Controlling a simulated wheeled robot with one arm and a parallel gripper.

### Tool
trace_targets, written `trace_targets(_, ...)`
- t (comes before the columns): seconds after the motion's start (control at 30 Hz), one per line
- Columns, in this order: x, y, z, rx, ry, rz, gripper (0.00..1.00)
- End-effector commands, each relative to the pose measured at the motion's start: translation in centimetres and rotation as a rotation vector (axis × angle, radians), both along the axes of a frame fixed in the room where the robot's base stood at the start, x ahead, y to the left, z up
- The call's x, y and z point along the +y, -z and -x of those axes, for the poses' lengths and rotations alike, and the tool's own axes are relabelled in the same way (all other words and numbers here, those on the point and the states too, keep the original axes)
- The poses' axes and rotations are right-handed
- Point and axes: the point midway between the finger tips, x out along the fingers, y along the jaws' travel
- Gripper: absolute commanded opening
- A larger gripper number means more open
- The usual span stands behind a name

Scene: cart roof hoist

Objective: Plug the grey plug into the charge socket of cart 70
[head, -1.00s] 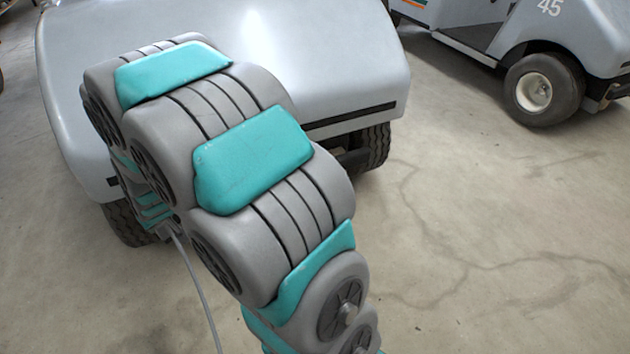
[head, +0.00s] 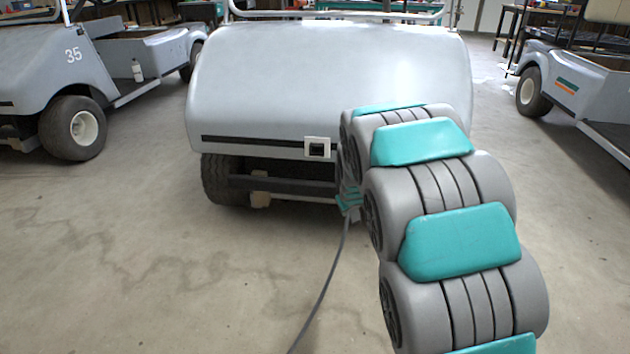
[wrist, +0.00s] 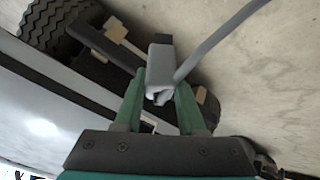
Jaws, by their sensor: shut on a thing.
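The grey plug (wrist: 160,68) is held between the green fingers of my gripper (wrist: 160,88) in the wrist view, with its dark tip pointing away. Its grey cable runs off to the upper right there. In the head view the cable (head: 328,280) hangs down from my gripper (head: 350,198), which my arm partly hides. The charge socket (head: 318,148), a dark opening in a pale square frame, is on the front of the middle cart (head: 330,85). My gripper is below and right of it in the picture, and the plug is apart from it. No number shows on this cart.
Cart 35 (head: 40,70) stands at the left and another cart (head: 575,90) at the right. The middle cart's wheel (head: 217,180) and underside are near my gripper. The concrete floor (head: 170,270) in front is clear.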

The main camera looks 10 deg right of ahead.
Motion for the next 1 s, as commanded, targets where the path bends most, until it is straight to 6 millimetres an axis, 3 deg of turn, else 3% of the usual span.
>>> trace_targets(0.23, -2.1, -1.5, -5.4, -0.09, -0.215, 0.283, 0.0)
trace_targets(0.53, -1.8, -3.1, -9.6, -0.261, -0.448, 0.567, 0.0)
trace_targets(0.77, 0.3, -3.3, -12.7, -0.457, -0.63, 0.768, 0.0)
trace_targets(1.0, 4.8, -2.5, -15.1, -0.719, -0.807, 0.927, 0.0)
